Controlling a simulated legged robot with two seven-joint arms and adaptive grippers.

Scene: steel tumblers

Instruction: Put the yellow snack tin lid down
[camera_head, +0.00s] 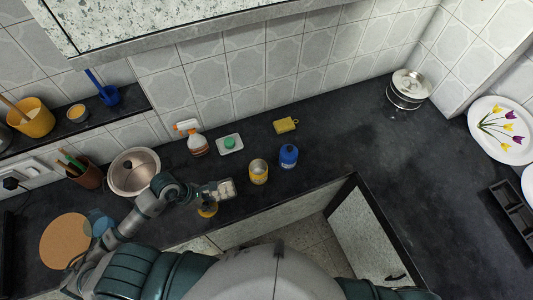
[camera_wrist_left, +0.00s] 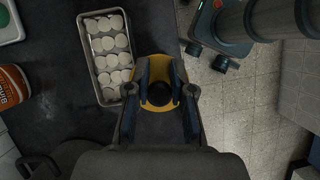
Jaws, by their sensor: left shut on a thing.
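The yellow snack tin lid (camera_head: 207,210) is a round yellow disc with a black knob. It also shows in the left wrist view (camera_wrist_left: 158,105), between my fingers. My left gripper (camera_wrist_left: 161,85) is shut on the lid. In the head view the left gripper (camera_head: 207,200) is near the counter's front edge, left of the tin; the lid's exact height above the counter is unclear. The yellow snack tin (camera_head: 258,174) stands upright and uncovered on the counter. My right gripper cannot be made out in either view.
A tray of pale round pieces (camera_wrist_left: 107,58) lies close beside the lid. The dark counter (camera_head: 345,135) is clear to the right.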

